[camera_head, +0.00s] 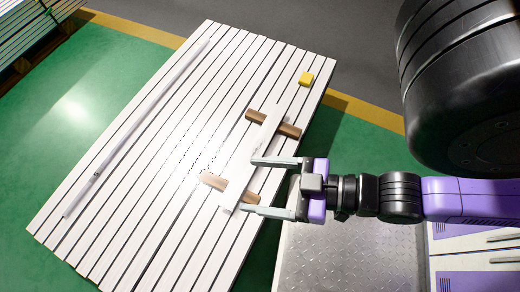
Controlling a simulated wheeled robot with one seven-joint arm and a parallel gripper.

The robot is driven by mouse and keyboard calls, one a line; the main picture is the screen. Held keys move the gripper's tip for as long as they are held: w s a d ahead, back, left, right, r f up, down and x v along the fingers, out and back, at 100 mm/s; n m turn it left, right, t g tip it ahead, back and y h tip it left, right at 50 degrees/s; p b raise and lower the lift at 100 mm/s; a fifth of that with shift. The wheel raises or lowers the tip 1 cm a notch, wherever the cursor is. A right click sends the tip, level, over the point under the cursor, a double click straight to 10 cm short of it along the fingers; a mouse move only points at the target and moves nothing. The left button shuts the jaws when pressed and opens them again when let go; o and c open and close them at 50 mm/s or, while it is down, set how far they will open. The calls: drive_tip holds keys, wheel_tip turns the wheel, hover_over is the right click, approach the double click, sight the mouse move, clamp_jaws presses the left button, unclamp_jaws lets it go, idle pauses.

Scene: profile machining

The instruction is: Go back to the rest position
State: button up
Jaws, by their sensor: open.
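My gripper (270,187) reaches in from the right over the right part of a white slatted table (150,150). Its two fingers are spread wide and point left. A short white profile (252,155) lies across two brown wooden blocks, one at the upper end (288,130) and one at the lower end (213,181). The fingertips are over or close beside this profile; I cannot tell whether they touch it. Nothing is clamped between the fingers.
A long thin white profile (138,127) lies along the table's left side. A yellow block (306,79) sits near the far right corner. A metal tread plate (330,262) and purple-white drawers (470,274) are at the lower right. Green floor is clear.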

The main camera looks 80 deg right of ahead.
wheel_tip(320, 180, up, 16)
drive_tip(key=p, duration=1.5)
drive_tip(key=shift+f+p, duration=0.15)
drive_tip(key=shift+p, duration=0.25)
